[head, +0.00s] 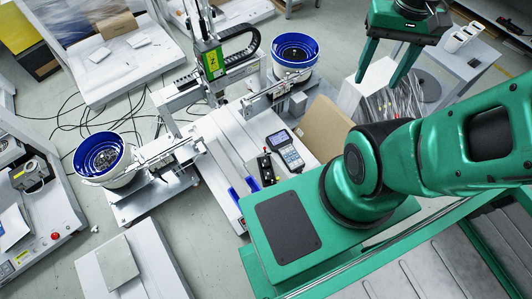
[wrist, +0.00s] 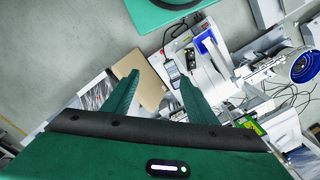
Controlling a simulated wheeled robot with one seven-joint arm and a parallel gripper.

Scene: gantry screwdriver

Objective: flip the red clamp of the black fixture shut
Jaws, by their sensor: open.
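The black fixture (head: 266,169) is a small dark block on the white machine table, just left of a grey keypad device. It also shows small in the wrist view (wrist: 190,57). A red bit, likely its clamp, is too small for me to tell its angle. My gripper (head: 385,78) is open and empty, up at the top right in the head view, far from the fixture. In the wrist view the two green fingers (wrist: 158,87) are spread apart, with the fixture beyond the right finger's tip.
A brown cardboard sheet (head: 325,128) stands to the right. A gantry with a green screwdriver unit (head: 212,62) and blue bowl feeders (head: 101,155) stand behind and left.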

